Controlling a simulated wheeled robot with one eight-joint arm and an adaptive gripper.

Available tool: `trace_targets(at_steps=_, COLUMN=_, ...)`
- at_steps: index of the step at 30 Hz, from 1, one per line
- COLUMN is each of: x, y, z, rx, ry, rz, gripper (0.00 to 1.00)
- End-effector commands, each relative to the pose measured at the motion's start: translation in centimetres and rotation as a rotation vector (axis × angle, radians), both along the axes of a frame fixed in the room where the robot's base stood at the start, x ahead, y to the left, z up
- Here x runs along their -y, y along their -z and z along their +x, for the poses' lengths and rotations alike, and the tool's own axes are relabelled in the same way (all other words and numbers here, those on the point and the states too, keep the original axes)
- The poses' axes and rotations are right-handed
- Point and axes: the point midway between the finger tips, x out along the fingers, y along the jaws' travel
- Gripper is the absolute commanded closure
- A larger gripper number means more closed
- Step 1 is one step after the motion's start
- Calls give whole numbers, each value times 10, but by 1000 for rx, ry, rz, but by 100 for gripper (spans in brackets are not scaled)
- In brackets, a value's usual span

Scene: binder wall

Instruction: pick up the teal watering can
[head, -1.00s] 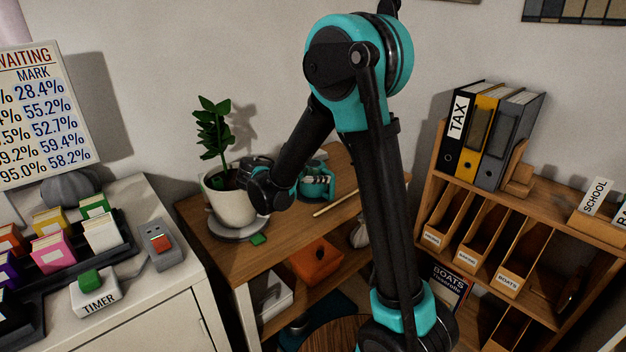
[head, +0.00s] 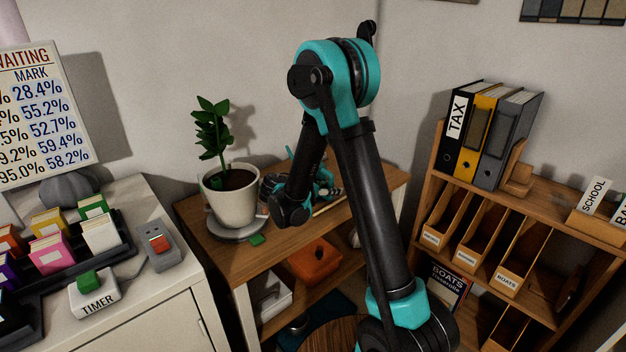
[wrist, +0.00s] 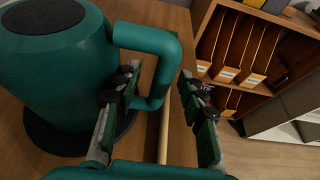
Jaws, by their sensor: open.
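The teal watering can (wrist: 60,75) fills the left of the wrist view, upright on a dark round base on the wooden top. Its looped handle (wrist: 165,75) sticks out to the right. My gripper (wrist: 160,76) is open, with one finger on each side of the handle's outer bar in the picture. The left finger overlaps the handle's opening, and the right finger is just right of the bar. I cannot tell whether either finger touches it. In the head view, the can is largely hidden among my arm's parts on the wooden shelf unit (head: 375,190).
A potted plant (head: 232,205) stands close by on the left of the same top. A pale rod (head: 328,208) lies near its front edge, with a small green piece (head: 257,240) nearby. An orange box (head: 315,262) sits on the shelf below. A binder rack (head: 435,195) stands right.

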Motion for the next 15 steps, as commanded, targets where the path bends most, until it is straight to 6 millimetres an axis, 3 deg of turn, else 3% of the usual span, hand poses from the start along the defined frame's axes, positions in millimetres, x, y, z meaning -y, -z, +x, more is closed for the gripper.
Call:
trace_targets(at_steps=7, x=3, y=2, z=2, rx=0, ry=0, rz=0, gripper=59)
trace_targets(at_steps=15, x=3, y=1, z=2, rx=-1, ry=0, rz=-1, gripper=91)
